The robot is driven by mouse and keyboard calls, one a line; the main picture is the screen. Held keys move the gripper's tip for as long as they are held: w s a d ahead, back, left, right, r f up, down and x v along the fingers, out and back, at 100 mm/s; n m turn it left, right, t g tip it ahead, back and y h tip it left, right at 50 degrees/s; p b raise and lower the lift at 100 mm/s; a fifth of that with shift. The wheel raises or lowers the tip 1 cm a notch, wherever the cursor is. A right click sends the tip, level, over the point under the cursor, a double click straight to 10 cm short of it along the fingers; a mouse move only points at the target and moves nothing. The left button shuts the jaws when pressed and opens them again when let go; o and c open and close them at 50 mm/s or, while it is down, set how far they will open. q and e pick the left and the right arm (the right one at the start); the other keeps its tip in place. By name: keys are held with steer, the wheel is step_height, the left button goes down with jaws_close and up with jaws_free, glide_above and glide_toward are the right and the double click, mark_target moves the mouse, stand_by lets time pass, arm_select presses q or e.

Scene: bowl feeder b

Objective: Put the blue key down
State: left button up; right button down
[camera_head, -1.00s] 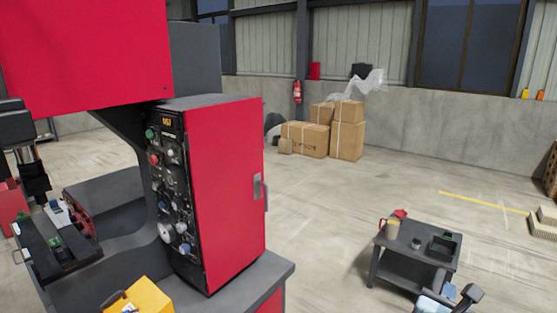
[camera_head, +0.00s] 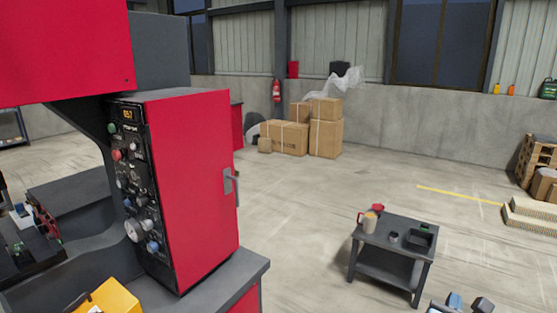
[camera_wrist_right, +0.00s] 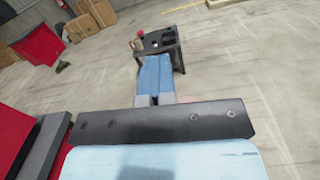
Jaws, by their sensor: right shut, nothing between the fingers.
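I cannot make out the blue key in either view. My right gripper (camera_head: 456,300) is at the bottom right edge of the head view, partly cut off. In the right wrist view its blue fingers (camera_wrist_right: 156,78) are together, with nothing seen between them. They point toward a small dark cart (camera_head: 392,240), which stands apart on the floor beyond them. The cart also shows in the wrist view (camera_wrist_right: 178,55). On its top are a tan jug (camera_head: 369,222), a red item (camera_head: 377,208) and a dark open bin (camera_head: 421,236). My left gripper is not in view.
A large red and dark grey machine (camera_head: 190,185) with a knobbed control panel (camera_head: 133,180) fills the left side. A yellow box (camera_head: 112,298) sits at its front. Cardboard boxes (camera_head: 325,135) stand near the back wall. The floor around the cart is mostly clear.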

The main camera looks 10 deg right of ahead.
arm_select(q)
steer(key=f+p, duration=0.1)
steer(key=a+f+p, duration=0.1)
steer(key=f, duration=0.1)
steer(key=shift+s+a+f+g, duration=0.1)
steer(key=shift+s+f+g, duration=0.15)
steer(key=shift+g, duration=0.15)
arm_select(e)
steer(key=a+f+n+t+y, duration=0.1)
steer(key=a+n+y, duration=0.3)
steer(key=a, duration=0.5)
steer(key=a+f+n+t+y, duration=0.2)
steer(key=a+n+t+y, duration=0.1)
steer(key=a+y, duration=0.5)
steer(key=shift+a+f+n+t, duration=0.15)
steer(key=shift+a+n+t, duration=0.15)
steer(key=shift+a+n, duration=0.35)
steer(key=shift+n, duration=0.25)
